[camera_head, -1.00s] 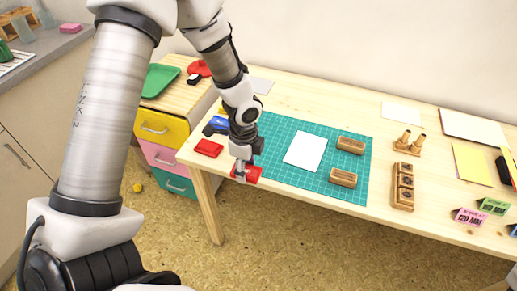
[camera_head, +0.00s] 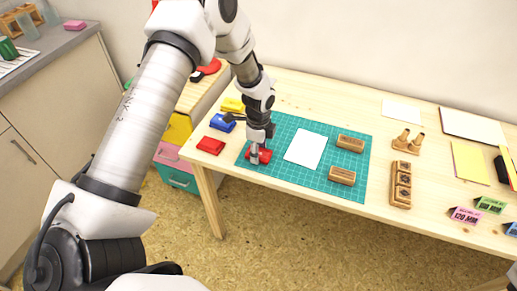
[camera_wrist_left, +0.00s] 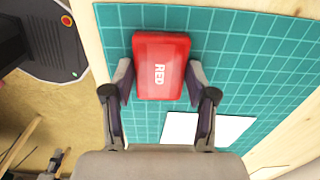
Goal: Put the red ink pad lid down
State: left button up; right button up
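The red ink pad lid (camera_wrist_left: 160,52), a box shape marked RED, is between the fingers of my left gripper (camera_wrist_left: 160,78) in the left wrist view, with a finger against each side. In the head view my left gripper (camera_head: 256,156) points down over the left part of the green cutting mat, with the red lid (camera_head: 266,156) at its fingertips. The lid is close to the mat; I cannot tell whether it touches. A second red piece (camera_head: 210,145) lies on the bare table left of the mat. My right gripper is not in view.
Blue (camera_head: 222,122) and yellow (camera_head: 232,105) ink pads lie behind the red piece. White paper (camera_head: 305,149) and two wooden stamps (camera_head: 343,175) lie on the green mat (camera_head: 290,188). A wooden stamp holder (camera_head: 401,186) stands right of it. The mat's front left is clear.

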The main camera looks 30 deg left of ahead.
pick_arm(q)
jog(key=shift+o, duration=0.7)
notch_tip(320, 180, up, 12)
jog(key=shift+r+b, duration=0.15)
jog(key=shift+b, duration=0.25)
